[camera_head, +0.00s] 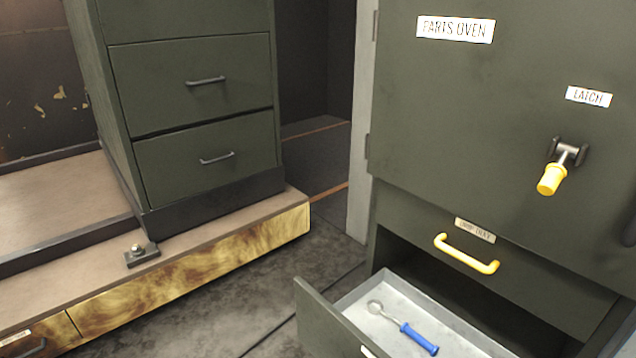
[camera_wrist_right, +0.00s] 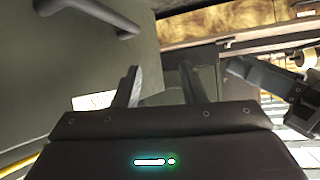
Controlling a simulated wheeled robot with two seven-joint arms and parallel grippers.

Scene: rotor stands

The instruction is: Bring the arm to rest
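My right gripper (camera_wrist_right: 160,75) shows in the right wrist view. Its two dark fingers stand apart with nothing between them. A dark green panel with a grey bar handle (camera_wrist_right: 98,14) lies beyond the fingers at the upper left, and a white label (camera_wrist_right: 93,100) shows by the left finger. Neither gripper shows in the head view.
The parts oven (camera_head: 450,110) has a yellow-tipped latch (camera_head: 552,178) and a yellow handle (camera_head: 466,254). Below, an open drawer (camera_head: 335,325) holds a blue-handled tool (camera_head: 418,338). A drawer cabinet (camera_head: 195,100) stands left on a platform (camera_head: 60,205). Grey floor (camera_head: 250,285) lies clear between.

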